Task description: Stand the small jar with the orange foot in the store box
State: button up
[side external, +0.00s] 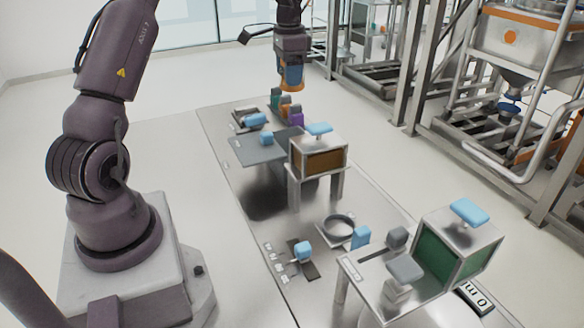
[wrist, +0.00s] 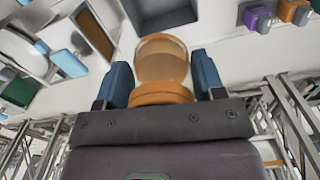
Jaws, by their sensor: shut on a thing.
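My gripper (side external: 291,78) is up in the air above the far end of the bench, its blue fingers shut on an amber jar with an orange foot (side external: 291,87). In the wrist view the jar (wrist: 162,62) sits between the two fingers, with one orange end close to the palm. A metal box with a brown front (side external: 320,161) and a blue handle stands on legs mid-bench. A second box, with a green front (side external: 438,252) and a blue handle, stands nearer the camera. I cannot tell which is the store box. Both look closed.
Small teal, orange and purple items (side external: 296,117) stand in a row below my gripper. A grey plate (side external: 255,150) with a blue knob lies beside the brown-fronted box. A round dish (side external: 338,228) and a blue-knobbed slide (side external: 303,252) are nearer. Steel framing (side external: 413,70) stands right of the bench.

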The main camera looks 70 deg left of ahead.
aim_at(289, 155)
notch_tip(289, 155, down, 23)
jog(key=shift+r, duration=0.1)
dwell(0.4)
jog(key=o, duration=1.1)
jog(key=shift+f, duration=0.2)
jog(key=shift+c, duration=0.2)
jog(key=shift+r, duration=0.15)
